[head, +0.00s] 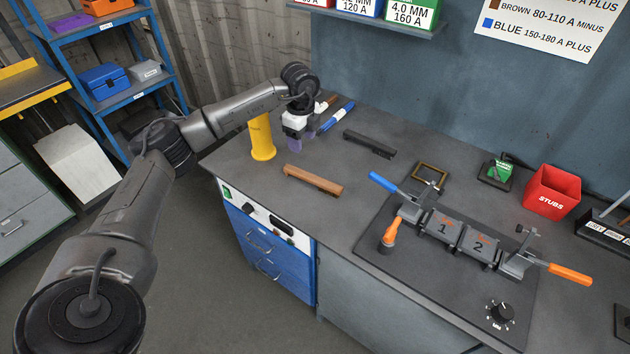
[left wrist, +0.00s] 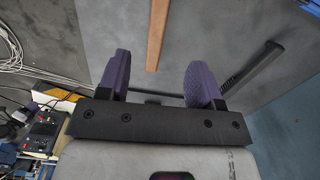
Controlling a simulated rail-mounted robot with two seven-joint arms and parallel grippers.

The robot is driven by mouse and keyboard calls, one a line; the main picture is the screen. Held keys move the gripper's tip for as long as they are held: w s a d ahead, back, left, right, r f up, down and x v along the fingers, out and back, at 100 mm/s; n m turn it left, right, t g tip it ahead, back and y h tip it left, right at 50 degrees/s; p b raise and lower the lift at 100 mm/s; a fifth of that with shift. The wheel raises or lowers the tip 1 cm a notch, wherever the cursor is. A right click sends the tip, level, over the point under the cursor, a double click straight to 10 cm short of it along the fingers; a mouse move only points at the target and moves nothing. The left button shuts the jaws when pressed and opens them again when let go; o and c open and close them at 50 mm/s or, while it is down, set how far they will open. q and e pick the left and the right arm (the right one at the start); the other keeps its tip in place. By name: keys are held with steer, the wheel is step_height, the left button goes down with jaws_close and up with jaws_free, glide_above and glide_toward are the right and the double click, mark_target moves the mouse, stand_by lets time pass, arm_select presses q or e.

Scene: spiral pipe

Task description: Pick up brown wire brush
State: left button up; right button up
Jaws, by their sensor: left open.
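The brown wire brush (head: 313,180) lies flat on the grey workbench, near its front left edge. In the left wrist view the brown brush (left wrist: 157,35) shows as a brown strip, beyond the fingertips and roughly centred between them. My left gripper (head: 295,144) is above the bench, behind the brush and just right of the yellow cylinder. In the left wrist view its two purple fingers (left wrist: 158,72) are spread with nothing between them. The brush's bristles cannot be made out. My right gripper is in neither view.
A yellow cylinder (head: 262,137) stands close beside my left gripper. A black brush (head: 370,144) and a blue-and-white tool (head: 337,117) lie farther back. A clamp fixture (head: 460,236) and a red STUBS bin (head: 551,192) occupy the right side.

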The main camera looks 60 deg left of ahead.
arm_select(q)
steer(key=b, duration=0.2)
glide_above(303, 173)
step_height(303, 173, down, 8)
steer(key=shift+w+f, duration=0.1)
steer(key=shift+f, duration=0.1)
steer(key=shift+f+b, duration=0.7)
steer(key=shift+f, duration=2)
steer(key=shift+c, duration=1.3)
steer(key=c, duration=0.7)
